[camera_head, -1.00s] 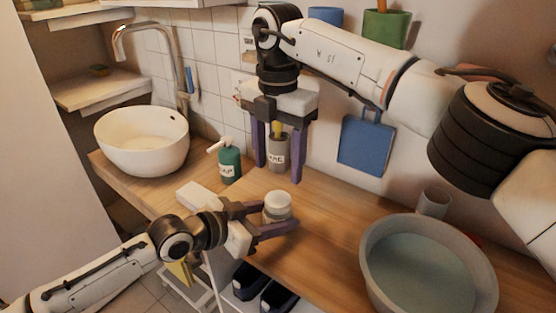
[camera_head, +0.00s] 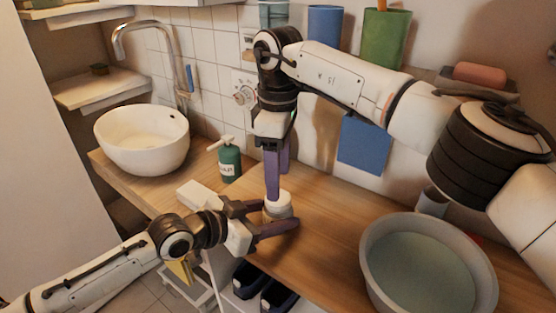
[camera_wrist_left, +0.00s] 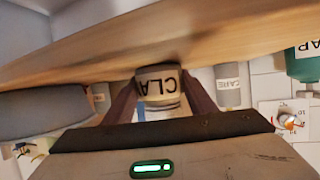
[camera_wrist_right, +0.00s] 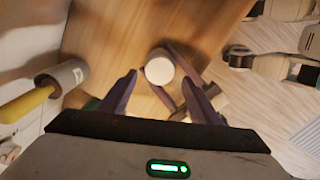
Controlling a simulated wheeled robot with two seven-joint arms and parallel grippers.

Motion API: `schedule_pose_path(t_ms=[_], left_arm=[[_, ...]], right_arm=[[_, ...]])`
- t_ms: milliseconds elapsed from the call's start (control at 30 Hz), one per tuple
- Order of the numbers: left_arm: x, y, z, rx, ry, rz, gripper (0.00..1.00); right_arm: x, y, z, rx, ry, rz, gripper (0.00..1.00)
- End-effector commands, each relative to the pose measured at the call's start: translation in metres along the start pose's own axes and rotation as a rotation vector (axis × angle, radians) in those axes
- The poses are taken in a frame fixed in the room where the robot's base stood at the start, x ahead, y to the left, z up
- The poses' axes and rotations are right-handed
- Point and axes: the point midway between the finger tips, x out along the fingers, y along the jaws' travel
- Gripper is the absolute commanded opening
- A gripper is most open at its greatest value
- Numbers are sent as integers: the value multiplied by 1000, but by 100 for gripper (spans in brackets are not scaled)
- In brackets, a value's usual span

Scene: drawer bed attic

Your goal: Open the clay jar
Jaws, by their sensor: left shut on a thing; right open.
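The clay jar (camera_head: 280,211) is a small pale jar with a white lid (camera_head: 283,198), upright on the wooden counter. My left gripper (camera_head: 278,214) is shut around the jar's body from the side. In the left wrist view the jar (camera_wrist_left: 158,88) appears upside down between the fingers, with part of its "CLA" label showing. My right gripper (camera_head: 272,194) points down above the jar, its fingers seen edge-on. In the right wrist view the round white lid (camera_wrist_right: 159,68) shows between and beyond its open fingers. Whether a finger touches the lid is unclear.
A green soap bottle (camera_head: 229,160) stands behind left of the jar, near the white basin (camera_head: 145,140). A large grey tub of water (camera_head: 370,250) is at right. In the right wrist view a grey holder (camera_wrist_right: 68,75) with a yellow handle lies at left. Counter between jar and tub is clear.

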Motion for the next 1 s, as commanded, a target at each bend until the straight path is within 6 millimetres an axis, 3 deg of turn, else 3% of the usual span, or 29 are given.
schedule_pose_path(t_ms=[100,300,667,900,1000], left_arm=[[0,0,-1,0,1,0,0],[0,0,-1,0,1,0,0],[0,0,0,0,1,0,0],[0,0,0,0,1,0,0],[0,0,-1,0,1,0,0]], right_arm=[[21,-1,0,-2,-1,-2,58],[42,0,0,-2,-1,0,58],[47,0,0,-2,0,1,58],[47,0,0,-2,0,1,19],[47,0,0,-3,0,1,14]])
